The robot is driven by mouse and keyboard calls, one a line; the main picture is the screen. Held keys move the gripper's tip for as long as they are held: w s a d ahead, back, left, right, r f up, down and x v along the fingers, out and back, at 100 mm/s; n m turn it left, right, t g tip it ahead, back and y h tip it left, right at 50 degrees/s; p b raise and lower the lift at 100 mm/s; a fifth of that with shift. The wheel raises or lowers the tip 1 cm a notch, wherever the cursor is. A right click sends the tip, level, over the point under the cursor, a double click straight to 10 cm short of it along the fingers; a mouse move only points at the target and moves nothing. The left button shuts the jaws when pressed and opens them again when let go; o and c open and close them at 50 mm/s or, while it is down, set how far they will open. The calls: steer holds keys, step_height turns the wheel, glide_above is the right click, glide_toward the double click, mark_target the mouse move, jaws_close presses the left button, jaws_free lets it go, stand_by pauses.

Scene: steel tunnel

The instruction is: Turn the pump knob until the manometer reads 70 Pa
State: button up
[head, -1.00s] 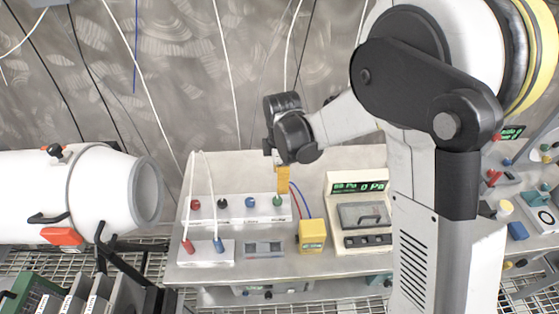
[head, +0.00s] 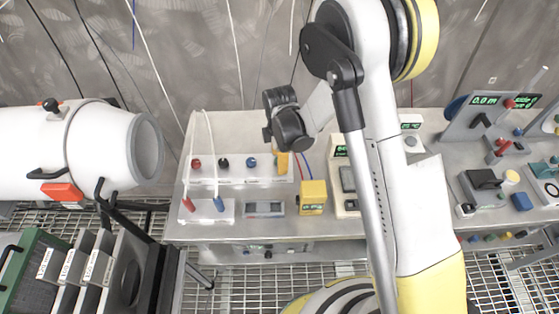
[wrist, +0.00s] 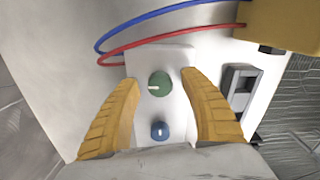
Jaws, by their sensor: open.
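My gripper (head: 283,168) is open above the right end of a white strip of knobs. In the wrist view its yellow fingers (wrist: 161,78) stand on either side of a green knob (wrist: 160,83) with a pale pointer mark. A blue knob (wrist: 159,131) lies nearer the gripper's base. I cannot tell whether the fingers touch the green knob. In the head view the red (head: 196,163), black (head: 223,162) and blue knobs show, but the gripper covers the green one. The instrument with a green-lit display (head: 340,150) is mostly behind my arm, and its reading cannot be made out.
A yellow box (head: 312,197) with blue and red wires stands right of the strip. A small grey meter (head: 264,208) and a block with red and blue plugs (head: 207,210) lie in front. A white cylinder (head: 75,155) is at left, more instruments at right.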

jaws_close()
steer(key=shift+m, duration=0.3)
